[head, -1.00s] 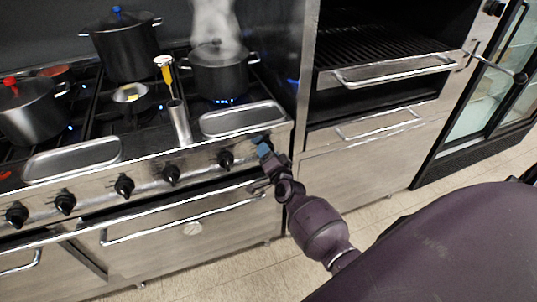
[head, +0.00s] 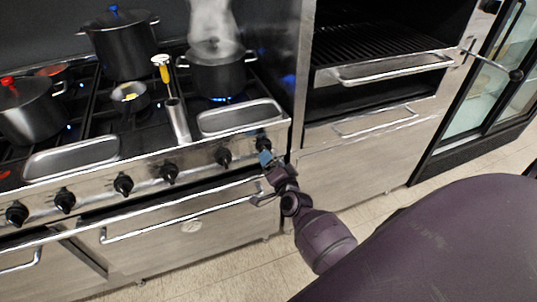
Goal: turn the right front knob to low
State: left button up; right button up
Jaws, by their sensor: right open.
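The rightmost knob (head: 262,143) on the stove's front panel is black and shows just above my right gripper. Its pointer setting is too small to read. My right gripper (head: 266,161), with blue fingertips, is open just below the knob and in front of the panel. It looks clear of the knob, though the gap is hard to judge. Another black knob (head: 223,156) sits to its left. My left gripper is out of view.
A steaming dark pot (head: 217,75) stands over a blue flame at the right back. A metal tray (head: 240,117) lies at the stove's front right. An oven handle (head: 180,212) runs below the knobs. Open floor lies in front.

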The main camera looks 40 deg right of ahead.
jog(key=shift+v, duration=2.7)
